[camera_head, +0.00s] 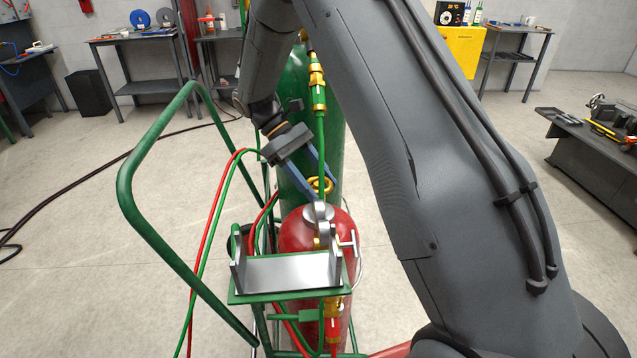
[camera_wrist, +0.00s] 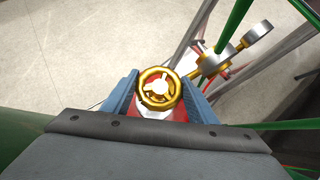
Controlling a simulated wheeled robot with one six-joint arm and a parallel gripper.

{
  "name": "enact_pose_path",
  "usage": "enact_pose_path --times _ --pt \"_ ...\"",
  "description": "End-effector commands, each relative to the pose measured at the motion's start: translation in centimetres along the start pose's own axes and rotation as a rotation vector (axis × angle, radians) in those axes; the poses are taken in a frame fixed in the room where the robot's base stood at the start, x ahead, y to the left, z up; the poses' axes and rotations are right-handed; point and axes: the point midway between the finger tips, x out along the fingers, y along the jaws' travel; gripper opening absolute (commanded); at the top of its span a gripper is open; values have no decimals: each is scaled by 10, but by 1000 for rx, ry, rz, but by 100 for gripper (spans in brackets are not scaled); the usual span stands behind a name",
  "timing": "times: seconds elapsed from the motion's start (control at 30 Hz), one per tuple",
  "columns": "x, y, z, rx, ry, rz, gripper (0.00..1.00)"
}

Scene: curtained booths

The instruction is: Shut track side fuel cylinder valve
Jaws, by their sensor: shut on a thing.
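The red cylinder (camera_head: 292,232) stands upright on a green cart, in front of a tall green cylinder (camera_head: 296,90). Its gold valve handwheel (camera_head: 320,179) is at the top, partly hidden by my gripper's fingers. In the wrist view the spoked gold handwheel (camera_wrist: 158,101) sits between the two blue fingers, with a bit of the red cylinder showing below it. My gripper (camera_head: 327,188) reaches down from the upper left and is shut on the handwheel's rim. Whether the valve is open or shut cannot be told.
A round gauge (camera_head: 318,212) is close to the fingers, and gold fittings (camera_wrist: 215,64) show beside the wheel. The cart's green handle (camera_head: 128,190), a metal tray (camera_head: 290,271) and red and green hoses (camera_head: 213,205) crowd the left and front. Workbenches stand farther back.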

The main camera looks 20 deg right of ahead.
Motion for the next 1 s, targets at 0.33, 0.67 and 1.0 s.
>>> enact_pose_path --times 0.33,0.67,1.0 --pt "0 0 1 83 0 -82 30" --pt "-1 0 1 94 1 -92 31" --pt "0 0 0 93 1 -91 72"
